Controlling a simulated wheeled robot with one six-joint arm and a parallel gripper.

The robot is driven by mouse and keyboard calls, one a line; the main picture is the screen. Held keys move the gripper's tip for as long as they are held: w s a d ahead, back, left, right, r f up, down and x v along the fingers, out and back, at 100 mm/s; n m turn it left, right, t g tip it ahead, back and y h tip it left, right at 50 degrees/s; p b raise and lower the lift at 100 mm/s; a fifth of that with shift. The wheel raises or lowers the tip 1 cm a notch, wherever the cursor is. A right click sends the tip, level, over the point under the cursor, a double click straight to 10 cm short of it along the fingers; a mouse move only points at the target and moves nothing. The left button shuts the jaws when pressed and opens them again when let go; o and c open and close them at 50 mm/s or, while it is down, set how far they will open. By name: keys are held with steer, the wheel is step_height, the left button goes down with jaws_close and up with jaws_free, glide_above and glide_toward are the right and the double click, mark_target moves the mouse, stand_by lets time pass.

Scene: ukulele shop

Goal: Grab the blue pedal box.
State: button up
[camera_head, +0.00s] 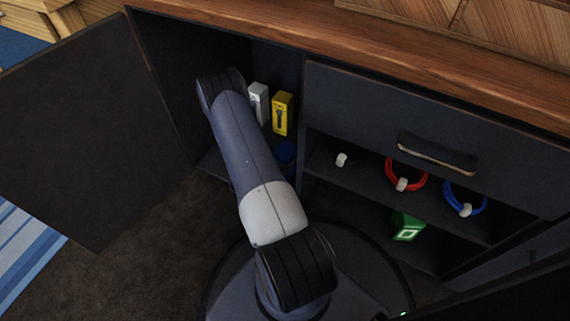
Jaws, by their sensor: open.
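My arm reaches into the open left compartment of the dark cabinet (178,70). My gripper is not visible; the arm itself hides whatever lies behind its far end. A dark blue object (286,152) sits low in this compartment, just right of my arm and partly hidden by it. It is too dark and small to tell whether it is the blue pedal box. No other blue box shows. A white box (259,104) and a yellow box (282,113) stand upright side by side, above the blue object in the picture.
The cabinet door (85,135) stands open at the left. A drawer (430,120) with a handle is shut on the right. Below it, open shelves hold a red cable coil (391,180), a blue cable coil (482,203) and a green box (408,226). A wooden top (360,50) overhangs.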

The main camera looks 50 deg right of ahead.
mark_target(285, 153)
steer(key=x, duration=0.1)
steer(key=b+x, duration=0.1)
steer(key=x, duration=0.1)
steer(key=shift+s+d+f+b, duration=0.2)
steer(key=shift+d+f+b, duration=0.1)
steer(key=shift+f, duration=0.1)
steer(key=shift+w+d, duration=0.1)
steer(key=shift+d, duration=0.05)
steer(key=shift+c, duration=0.2)
steer(key=c, duration=1.7)
steer(key=shift+r, duration=0.1)
